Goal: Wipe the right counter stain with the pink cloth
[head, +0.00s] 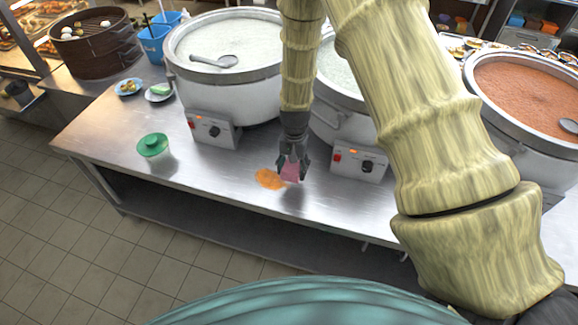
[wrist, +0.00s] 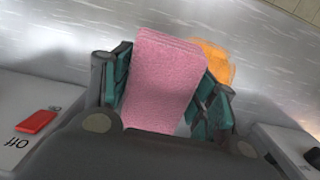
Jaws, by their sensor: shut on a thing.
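My gripper (head: 293,165) points down over the steel counter (head: 215,175) and is shut on the pink cloth (head: 291,172). In the wrist view the pink cloth (wrist: 163,80) stands upright between the teal finger pads of my gripper (wrist: 165,95). An orange stain (head: 270,179) lies on the counter just left of the cloth in the head view. In the wrist view the stain (wrist: 216,61) shows behind the cloth's right edge, partly hidden by it. I cannot tell whether the cloth touches the counter.
A white congee pot (head: 225,85) and a pot of reddish congee (head: 530,95) stand along the back, with another pot between them behind my arm. Control boxes (head: 358,162) jut out near my gripper.

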